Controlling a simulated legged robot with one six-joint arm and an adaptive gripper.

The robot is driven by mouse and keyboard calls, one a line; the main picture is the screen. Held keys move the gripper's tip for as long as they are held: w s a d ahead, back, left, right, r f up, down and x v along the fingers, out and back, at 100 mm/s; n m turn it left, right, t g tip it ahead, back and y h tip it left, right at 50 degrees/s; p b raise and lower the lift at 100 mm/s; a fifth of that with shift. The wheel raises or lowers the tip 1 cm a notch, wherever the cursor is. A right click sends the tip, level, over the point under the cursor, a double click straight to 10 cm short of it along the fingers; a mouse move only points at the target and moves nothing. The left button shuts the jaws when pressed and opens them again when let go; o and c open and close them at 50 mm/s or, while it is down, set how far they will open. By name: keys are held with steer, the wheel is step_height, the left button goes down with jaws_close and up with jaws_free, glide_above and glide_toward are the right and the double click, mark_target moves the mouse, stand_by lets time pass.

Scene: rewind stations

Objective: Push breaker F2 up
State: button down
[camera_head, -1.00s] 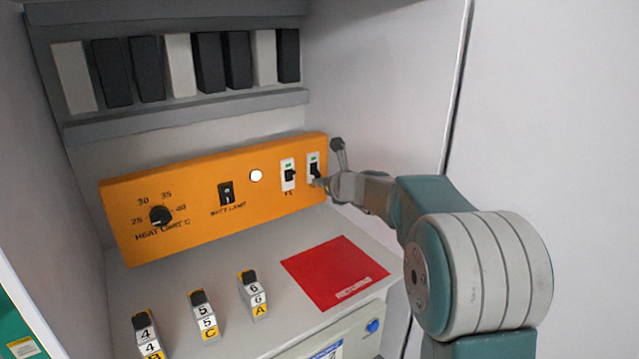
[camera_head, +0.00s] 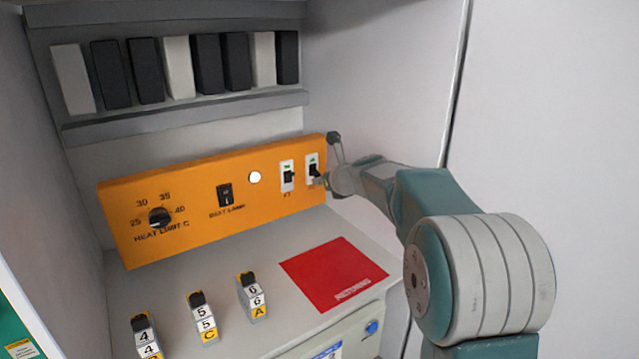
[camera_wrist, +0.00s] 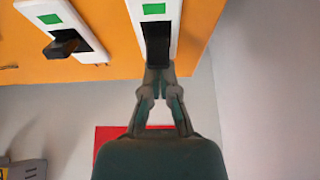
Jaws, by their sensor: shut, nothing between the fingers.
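Breaker F2 (camera_head: 312,158) is the right one of two white breakers on the orange panel. It has a green mark above a black lever. In the wrist view breaker F2 (camera_wrist: 155,12) is at the top centre, its black lever (camera_wrist: 157,42) pointing toward the camera. My gripper (camera_wrist: 156,75) is shut and empty, its fingertips at the lower end of that lever. I cannot tell whether they touch. In the head view my gripper (camera_head: 323,182) is just below and right of the lever, and its tips partly cover the breaker's lower part.
The other breaker (camera_head: 287,176) is close on the left. The orange panel (camera_head: 195,225) also has a round white light, a rocker switch and a dial. A red mat (camera_head: 333,272) and several numbered blocks lie on the shelf below. A grey wall (camera_head: 385,90) stands close right.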

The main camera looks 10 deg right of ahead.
steer(key=shift+s+r, duration=0.15)
steer(key=shift+r, duration=1.85)
steer(key=shift+d+r, duration=0.1)
steer(key=f+v, duration=0.1)
steer(key=v, duration=1)
steer(key=shift+s+f, duration=0.2)
steer(key=shift+s, duration=0.15)
steer(key=shift+d, duration=0.1)
